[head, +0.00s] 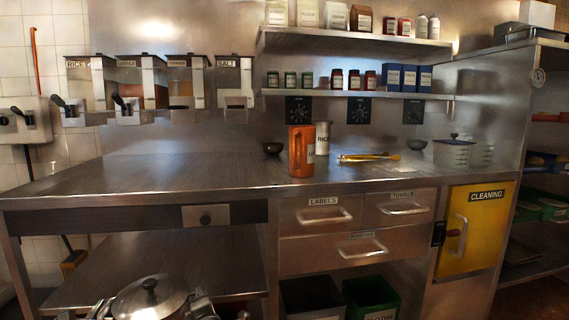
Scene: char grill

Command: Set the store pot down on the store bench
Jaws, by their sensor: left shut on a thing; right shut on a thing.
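The store pot (150,300) is a steel pot with a domed lid and a dark knob, at the bottom edge of the head view. Its lower part is cut off by the frame. My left gripper (101,309) is shut at the pot's left side, and my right gripper (202,306) is shut at its right side. The handles are mostly hidden by the grippers. The store bench (150,178) is a long steel counter beyond the pot and higher in the picture. The pot is apart from the bench top.
The left half of the bench top is clear. An orange jug (301,158), a white rice container (322,139), yellow tongs (368,157) and a clear tub (453,153) stand or lie further right. Dispensers (128,85) hang above the left back. A lower shelf (215,265) runs under the bench.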

